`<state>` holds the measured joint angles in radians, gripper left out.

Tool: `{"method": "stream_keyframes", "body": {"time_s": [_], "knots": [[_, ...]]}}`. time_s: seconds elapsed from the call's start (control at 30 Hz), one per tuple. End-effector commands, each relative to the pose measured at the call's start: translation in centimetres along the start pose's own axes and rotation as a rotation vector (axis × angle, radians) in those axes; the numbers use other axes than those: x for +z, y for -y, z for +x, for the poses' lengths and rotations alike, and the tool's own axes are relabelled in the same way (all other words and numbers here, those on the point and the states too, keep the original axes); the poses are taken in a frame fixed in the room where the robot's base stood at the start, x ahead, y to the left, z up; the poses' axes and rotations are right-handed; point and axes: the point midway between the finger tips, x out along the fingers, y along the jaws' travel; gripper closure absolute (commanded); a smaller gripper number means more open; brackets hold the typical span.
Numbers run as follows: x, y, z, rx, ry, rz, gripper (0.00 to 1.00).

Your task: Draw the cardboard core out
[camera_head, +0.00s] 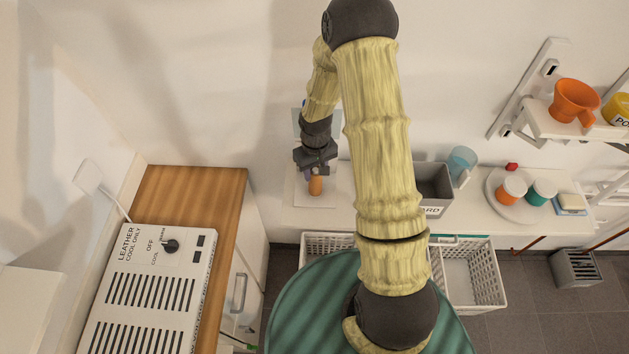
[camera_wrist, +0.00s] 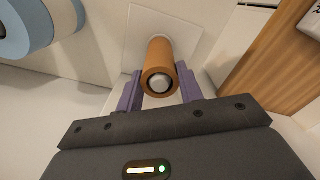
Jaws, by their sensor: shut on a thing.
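The cardboard core (camera_wrist: 157,54) is a brown tube in the wrist view, pointing at the camera, with a pale round end inside its dark opening. Behind it is a white square plate (camera_wrist: 187,27). My gripper (camera_wrist: 160,88) has its two purple fingers on either side of the core, shut on it. In the head view my gripper (camera_head: 316,160) is at the wall side of the counter, with the brown core (camera_head: 315,186) just below it in the picture.
A blue-and-white roll (camera_wrist: 35,30) is at the upper left of the wrist view. In the head view a grey bin (camera_head: 434,184) stands right of my arm, and white baskets (camera_head: 468,275) sit below the counter. A wooden-topped cabinet (camera_head: 190,195) is at left.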

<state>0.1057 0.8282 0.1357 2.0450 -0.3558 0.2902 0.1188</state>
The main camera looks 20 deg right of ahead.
Motion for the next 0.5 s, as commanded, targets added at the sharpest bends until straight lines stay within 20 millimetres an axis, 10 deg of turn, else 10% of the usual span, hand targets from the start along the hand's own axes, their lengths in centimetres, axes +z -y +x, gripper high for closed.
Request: {"method": "stream_keyframes", "body": {"time_s": [0.5], "knots": [[0.01,0.0,-0.69,0.0,0.0,0.0,0.91]]}}
